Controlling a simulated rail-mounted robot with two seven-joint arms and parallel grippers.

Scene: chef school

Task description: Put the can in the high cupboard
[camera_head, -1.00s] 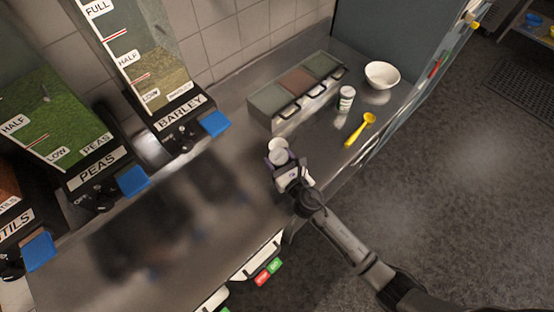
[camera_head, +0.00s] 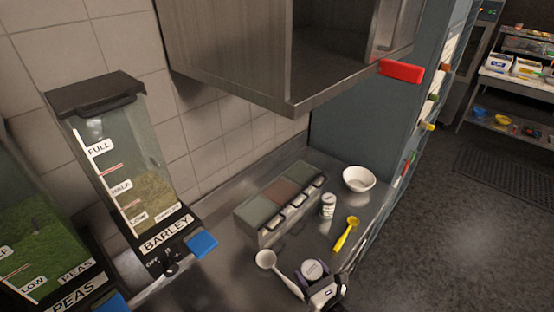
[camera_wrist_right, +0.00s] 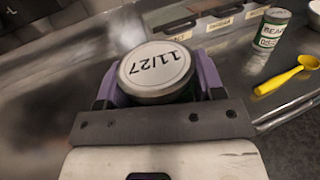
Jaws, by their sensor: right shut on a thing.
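A can with a pale round lid marked "11/27" (camera_wrist_right: 157,70) is held between the purple fingers of my right gripper (camera_wrist_right: 158,88). In the head view the can's lid (camera_head: 314,270) and my right gripper (camera_head: 322,284) are at the bottom, over the counter beside a white ladle. My right gripper is shut on the can; the can's side is mostly hidden. My left gripper is not in view.
The white ladle (camera_head: 266,259) lies left of the can. A three-lidded container (camera_head: 262,233), a small labelled jar (camera_head: 328,205), a yellow spoon (camera_head: 346,234) and a white bowl (camera_head: 359,179) stand on the counter (camera_head: 225,268). A barley dispenser (camera_head: 125,165) is at left.

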